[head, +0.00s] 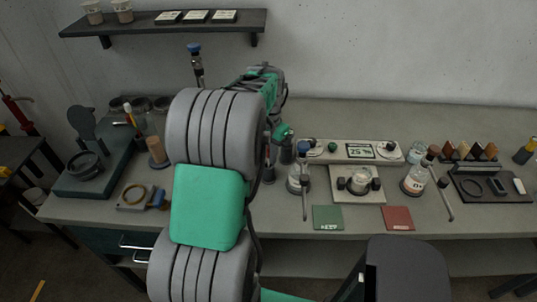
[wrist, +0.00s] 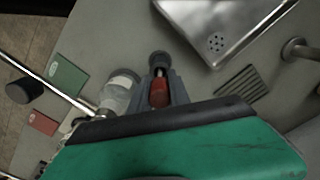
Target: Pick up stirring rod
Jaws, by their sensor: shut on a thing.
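My gripper (wrist: 160,88) points down at the bench. Its fingers are shut around a small red thing with a dark top (wrist: 158,92), perhaps a bottle; I cannot tell exactly what it is. In the head view my arm hides most of the gripper. A similar rod (head: 446,203) leans by the right flask (head: 413,184). In the wrist view a long pale rod (wrist: 50,84) runs towards the glass flask (wrist: 118,92).
A metal sink (wrist: 215,32) and a ribbed grey pad (wrist: 241,84) lie beyond the gripper. Green (head: 327,217) and red (head: 397,218) cards lie at the bench front. A scale (head: 358,188) stands between the flasks. A wall shelf (head: 165,22) hangs above.

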